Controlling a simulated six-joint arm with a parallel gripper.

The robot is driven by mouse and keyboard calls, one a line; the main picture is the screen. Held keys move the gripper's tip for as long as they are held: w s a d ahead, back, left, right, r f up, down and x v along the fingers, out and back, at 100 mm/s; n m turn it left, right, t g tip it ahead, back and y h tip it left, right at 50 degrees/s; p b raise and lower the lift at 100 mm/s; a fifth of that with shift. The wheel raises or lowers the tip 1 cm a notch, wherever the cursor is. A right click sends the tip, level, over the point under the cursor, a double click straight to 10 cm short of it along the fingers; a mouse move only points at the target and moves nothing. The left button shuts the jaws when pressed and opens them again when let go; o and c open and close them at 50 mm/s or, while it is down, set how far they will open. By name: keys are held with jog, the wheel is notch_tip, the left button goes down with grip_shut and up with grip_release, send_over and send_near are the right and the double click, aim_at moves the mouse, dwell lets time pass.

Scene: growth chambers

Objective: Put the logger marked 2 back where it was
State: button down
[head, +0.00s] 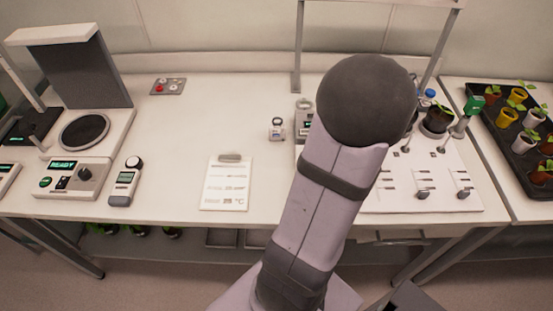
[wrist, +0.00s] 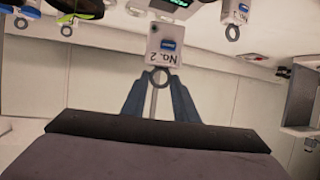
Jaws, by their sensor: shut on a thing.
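I cannot tell whether the logger touches anything beyond the fingers. In the head view my arm hides the gripper and this logger. A similar small logger with a ring (head: 277,131) stands on the bench left of the white board (head: 440,188). Another ringed logger (wrist: 234,14) shows at the wrist view's upper right.
A seedling tray (head: 507,153) is at far right. A metal frame (head: 298,45) rises behind. The bench's middle back is clear.

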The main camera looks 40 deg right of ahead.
jog(key=w+a+n+t+y, duration=0.1)
jog(key=w+a+n+y, duration=0.2)
jog(key=a, duration=0.5)
jog(key=w+a+n+t+y, duration=0.1)
jog(key=a+n+y, duration=0.25)
jog(key=a, duration=0.35)
jog(key=shift+y, duration=0.25)
jog(key=shift+w+f+b, duration=0.1)
jog(key=shift+f+b, duration=0.4)
jog(key=shift+f, duration=4.8)
jog(key=shift+f, duration=0.2)
jog(key=c, duration=1.4)
grip_release()
